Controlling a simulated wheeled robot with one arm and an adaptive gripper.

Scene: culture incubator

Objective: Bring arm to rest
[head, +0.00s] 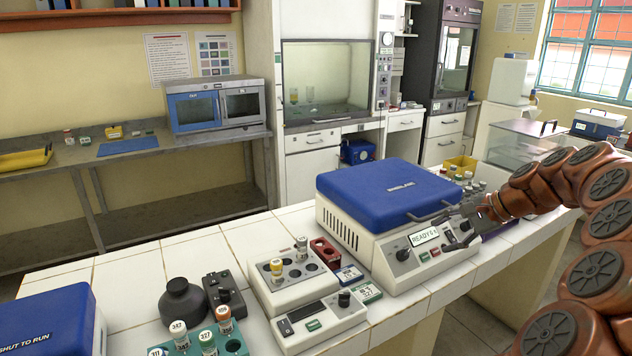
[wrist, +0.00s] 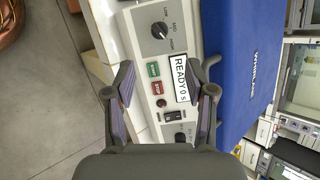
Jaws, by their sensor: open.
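My gripper (head: 464,217) is at the end of my orange-brown arm, which reaches in from the right in the head view. It is in front of the panel of a white device with a blue lid (head: 385,190). In the wrist view my gripper (wrist: 160,100) is open, with nothing between its fingers. The panel (wrist: 165,75) there shows a "READY" display (wrist: 181,80), a dial (wrist: 160,30), and green and red buttons. The lid is closed in the head view. Whether a finger touches the panel or handle, I cannot tell.
On the white tiled bench, a white block with vials (head: 290,272), a dark bottle (head: 183,301), a green vial rack (head: 215,345) and a blue-lidded box (head: 55,315) stand left of the device. A yellow bin (head: 460,164) and vials stand behind it. Floor shows at lower right.

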